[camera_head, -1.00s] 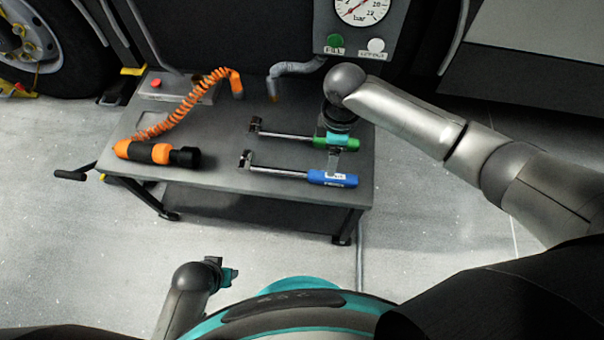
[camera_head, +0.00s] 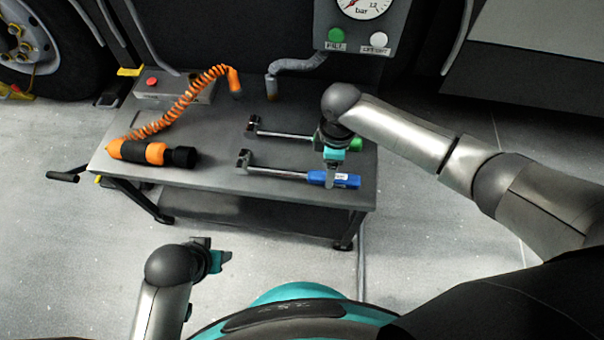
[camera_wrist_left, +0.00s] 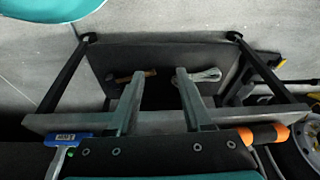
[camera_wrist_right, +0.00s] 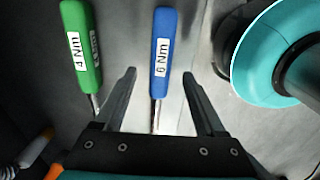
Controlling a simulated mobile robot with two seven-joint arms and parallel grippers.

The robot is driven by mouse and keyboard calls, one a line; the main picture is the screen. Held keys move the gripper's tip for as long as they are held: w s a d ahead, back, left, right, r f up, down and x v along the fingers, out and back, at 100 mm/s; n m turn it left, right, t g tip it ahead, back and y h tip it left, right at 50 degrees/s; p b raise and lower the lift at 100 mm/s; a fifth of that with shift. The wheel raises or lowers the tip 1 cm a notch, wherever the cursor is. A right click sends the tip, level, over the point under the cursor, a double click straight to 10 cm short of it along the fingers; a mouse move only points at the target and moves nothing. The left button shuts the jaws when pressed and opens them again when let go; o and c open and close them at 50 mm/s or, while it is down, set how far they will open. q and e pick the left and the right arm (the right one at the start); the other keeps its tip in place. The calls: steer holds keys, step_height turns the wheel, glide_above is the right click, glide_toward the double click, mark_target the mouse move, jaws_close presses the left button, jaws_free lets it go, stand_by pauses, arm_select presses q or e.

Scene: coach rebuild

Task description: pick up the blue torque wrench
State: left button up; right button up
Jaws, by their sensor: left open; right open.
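The blue torque wrench (camera_head: 333,180) lies on the grey cart top near its front edge, its steel shaft pointing left. In the right wrist view its blue handle (camera_wrist_right: 162,52), labelled 6 Nm, runs lengthwise, with its shaft between my fingers. My right gripper (camera_head: 331,178) is open just above the handle; I cannot tell whether it touches. The green torque wrench (camera_head: 350,144), labelled 4 Nm in the right wrist view (camera_wrist_right: 80,55), lies behind it, partly hidden by my gripper. My left gripper (camera_head: 226,258) is open and empty, low in front of the cart.
An orange and black tool (camera_head: 150,152) lies on the cart (camera_head: 215,178) at left, with a coiled orange hose (camera_head: 185,108). A control box (camera_head: 168,88) with a red button stands behind. A gauge panel (camera_head: 355,40) stands behind the cart. A hammer (camera_wrist_left: 130,78) lies on the lower shelf.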

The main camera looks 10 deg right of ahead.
steer(key=f+b, duration=0.2)
steer(key=f, duration=0.1)
steer(key=shift+a+f, duration=0.2)
steer(key=shift+f, duration=0.1)
arm_select(q)
step_height(320, 180, up, 6)
steer(key=t, duration=0.1)
steer(key=shift+w+b, duration=0.3)
arm_select(e)
steer(key=shift+f, duration=0.2)
arm_select(q)
steer(key=shift+r, duration=0.1)
arm_select(e)
jaws_close()
steer(key=shift+r, duration=0.1)
stand_by(0.5)
